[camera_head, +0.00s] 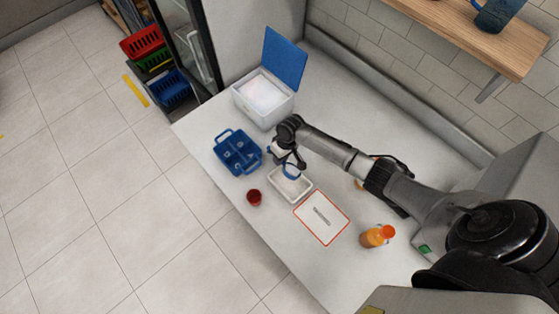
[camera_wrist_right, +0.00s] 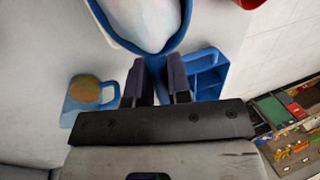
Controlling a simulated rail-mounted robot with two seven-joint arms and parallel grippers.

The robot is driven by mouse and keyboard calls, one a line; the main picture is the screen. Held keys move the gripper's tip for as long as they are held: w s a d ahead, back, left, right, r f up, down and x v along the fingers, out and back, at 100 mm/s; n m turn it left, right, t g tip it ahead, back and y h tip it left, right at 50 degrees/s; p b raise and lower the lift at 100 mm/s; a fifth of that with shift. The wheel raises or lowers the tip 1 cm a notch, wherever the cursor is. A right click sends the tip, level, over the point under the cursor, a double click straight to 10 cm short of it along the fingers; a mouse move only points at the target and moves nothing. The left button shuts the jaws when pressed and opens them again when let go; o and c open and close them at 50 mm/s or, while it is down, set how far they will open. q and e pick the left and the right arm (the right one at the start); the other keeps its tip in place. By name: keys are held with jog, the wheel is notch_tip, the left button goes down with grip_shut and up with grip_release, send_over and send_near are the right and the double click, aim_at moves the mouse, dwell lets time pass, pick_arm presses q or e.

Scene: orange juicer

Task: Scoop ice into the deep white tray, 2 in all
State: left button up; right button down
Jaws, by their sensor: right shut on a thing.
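My right gripper (camera_head: 284,158) reaches in from the right and is shut on the handle of a blue scoop (camera_head: 291,172). The scoop is over the deep white tray (camera_head: 305,191), whose inside it partly hides. In the right wrist view the scoop (camera_wrist_right: 181,38) lies beyond my fingers (camera_wrist_right: 155,85), with a pale, ice-like heap (camera_wrist_right: 142,18) in its bowl. The white ice box (camera_head: 266,117) stands open at the back, full of pale ice (camera_head: 262,92), its blue lid (camera_head: 285,58) raised. My left gripper is not in view.
A blue divided caddy (camera_head: 238,152) is left of the tray and a red cup (camera_head: 254,197) in front. A red-edged white board (camera_head: 322,217) and an orange bottle (camera_head: 373,238) are to the right. The wrist view shows a blue mug-like vessel (camera_wrist_right: 74,106).

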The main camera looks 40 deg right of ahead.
jog(key=y+b, duration=0.2)
jog(key=b, duration=0.1)
jog(key=shift+d+f, duration=0.2)
jog(key=shift+f, duration=0.2)
jog(key=y+b, duration=0.6)
jog(key=y, duration=0.1)
jog(key=shift+d+f, duration=0.25)
jog(key=shift+d, duration=0.1)
dwell(0.3)
